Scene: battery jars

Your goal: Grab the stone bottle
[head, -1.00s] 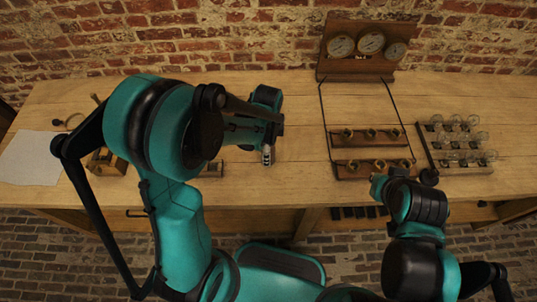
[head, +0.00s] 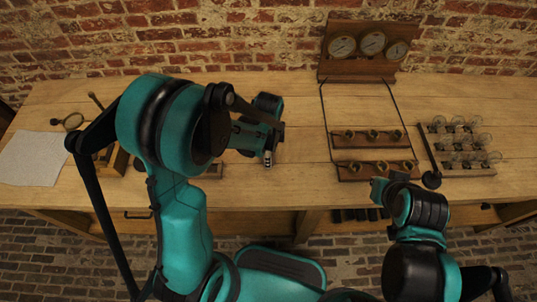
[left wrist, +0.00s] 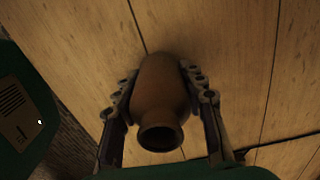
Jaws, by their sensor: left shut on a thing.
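The stone bottle (left wrist: 162,92) is a brown, round-shouldered jar with a dark open mouth facing the left wrist camera. My left gripper (left wrist: 160,78) is shut on it, with one jointed finger against each side of its body. In the head view my left gripper (head: 268,158) hangs over the front middle of the table, and my arm hides the bottle there. I cannot tell whether the bottle touches the table. My right gripper (head: 379,188) is near the table's front edge by a wooden rack; its fingers are not clear.
Two wooden racks (head: 368,138) stand right of centre, wired to a gauge board (head: 366,68). Glass jars (head: 459,142) stand at the right, with a dark rod (head: 430,160) beside them. White paper (head: 32,158) lies far left.

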